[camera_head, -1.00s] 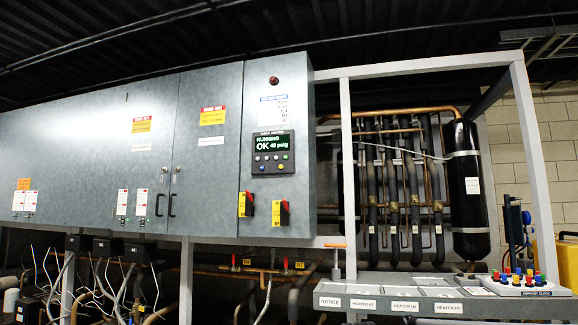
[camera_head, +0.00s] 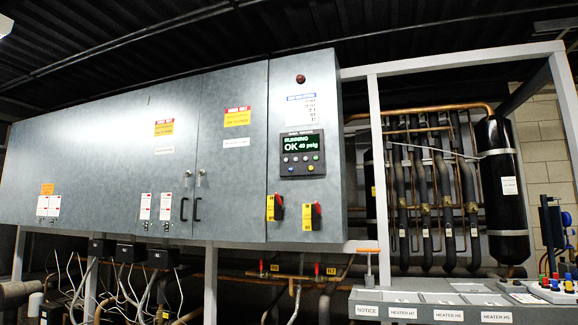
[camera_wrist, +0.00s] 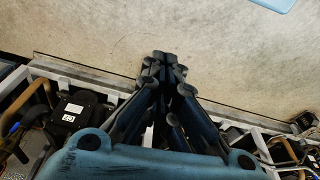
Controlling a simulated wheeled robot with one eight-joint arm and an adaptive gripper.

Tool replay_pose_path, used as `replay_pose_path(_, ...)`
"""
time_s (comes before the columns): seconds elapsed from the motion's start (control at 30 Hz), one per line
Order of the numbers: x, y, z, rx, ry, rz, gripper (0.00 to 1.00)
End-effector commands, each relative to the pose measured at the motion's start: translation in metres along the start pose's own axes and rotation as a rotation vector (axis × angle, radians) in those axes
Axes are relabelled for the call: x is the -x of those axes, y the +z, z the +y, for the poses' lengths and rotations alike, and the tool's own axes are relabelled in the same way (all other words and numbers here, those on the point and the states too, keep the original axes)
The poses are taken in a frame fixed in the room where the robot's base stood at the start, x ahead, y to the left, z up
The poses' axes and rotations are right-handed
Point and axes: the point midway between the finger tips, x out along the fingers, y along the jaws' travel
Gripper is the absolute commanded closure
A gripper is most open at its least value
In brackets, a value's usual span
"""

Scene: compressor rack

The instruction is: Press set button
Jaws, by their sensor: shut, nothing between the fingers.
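The control panel (camera_head: 302,155) is on the right door of the grey cabinet in the head view. Its green display reads "RUNNING OK 40 psig". A row of small round buttons (camera_head: 302,159) lies under the display, with a few more below. The labels are too small to read, so I cannot tell which is the set button. My gripper (camera_wrist: 164,60) shows in the wrist view, shut and empty, with its fingertips together over a pale surface. It is not in the head view, and the panel is not in the wrist view.
Two red and yellow switches (camera_head: 312,215) sit below the panel. A grey ledge (camera_head: 430,297) with labels stands at the lower right, holding a block of coloured knobs (camera_head: 553,289). Pipes and a black cylinder (camera_head: 502,190) fill the frame at right. The wrist view shows machinery (camera_wrist: 75,115) below.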

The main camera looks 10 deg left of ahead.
Motion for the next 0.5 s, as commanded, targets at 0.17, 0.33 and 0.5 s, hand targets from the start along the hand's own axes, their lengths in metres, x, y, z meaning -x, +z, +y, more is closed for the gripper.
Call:
replay_pose_path(0.17,0.021,-0.021,-0.008,0.005,-0.018,0.056,1.00)
replay_pose_path(0.33,0.066,-0.087,-0.032,0.013,-0.072,0.176,1.00)
replay_pose_path(0.5,0.120,-0.160,-0.067,0.010,-0.147,0.310,1.00)
